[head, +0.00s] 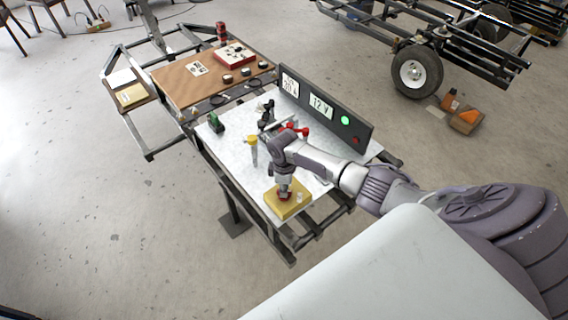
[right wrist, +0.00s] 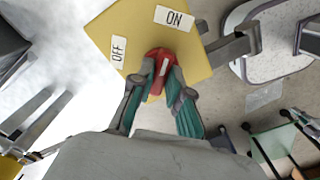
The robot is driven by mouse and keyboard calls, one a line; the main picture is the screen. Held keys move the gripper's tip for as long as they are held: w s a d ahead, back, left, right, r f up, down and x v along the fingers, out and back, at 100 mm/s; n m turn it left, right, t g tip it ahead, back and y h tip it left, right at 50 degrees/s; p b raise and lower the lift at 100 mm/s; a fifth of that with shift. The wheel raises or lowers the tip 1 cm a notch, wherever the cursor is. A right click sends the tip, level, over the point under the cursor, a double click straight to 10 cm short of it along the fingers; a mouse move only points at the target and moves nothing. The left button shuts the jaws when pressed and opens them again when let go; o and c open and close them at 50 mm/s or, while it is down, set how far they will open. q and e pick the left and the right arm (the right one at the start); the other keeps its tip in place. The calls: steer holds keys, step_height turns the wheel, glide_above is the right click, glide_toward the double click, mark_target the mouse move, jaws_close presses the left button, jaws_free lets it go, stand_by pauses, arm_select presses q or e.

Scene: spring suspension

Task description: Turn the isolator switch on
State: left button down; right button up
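The isolator switch is a yellow box (head: 288,199) on the front corner of the pale bench top, with a red knob (head: 284,196) on it. In the right wrist view, the yellow box (right wrist: 135,30) bears an ON label (right wrist: 174,18) at the top and an OFF label (right wrist: 118,49) at left. The red knob (right wrist: 159,57) has a white line that leans slightly right of upright, roughly towards ON. My right gripper (right wrist: 162,78) has its fingers on both sides of the knob, apparently touching it. It partly hides the knob. My left gripper is out of view.
A dark panel (head: 360,134) with a 12 V label and a green light stands along the bench's right edge. Clamps and small tools (head: 267,112) lie mid-bench. A brown board (head: 185,82) with a red box is behind. A wheeled trailer frame (head: 415,72) stands at back right.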

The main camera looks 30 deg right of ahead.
steer(key=o, duration=0.5)
steer(key=shift+c, duration=0.2)
step_height(320, 180, up, 12)
stand_by(0.6)
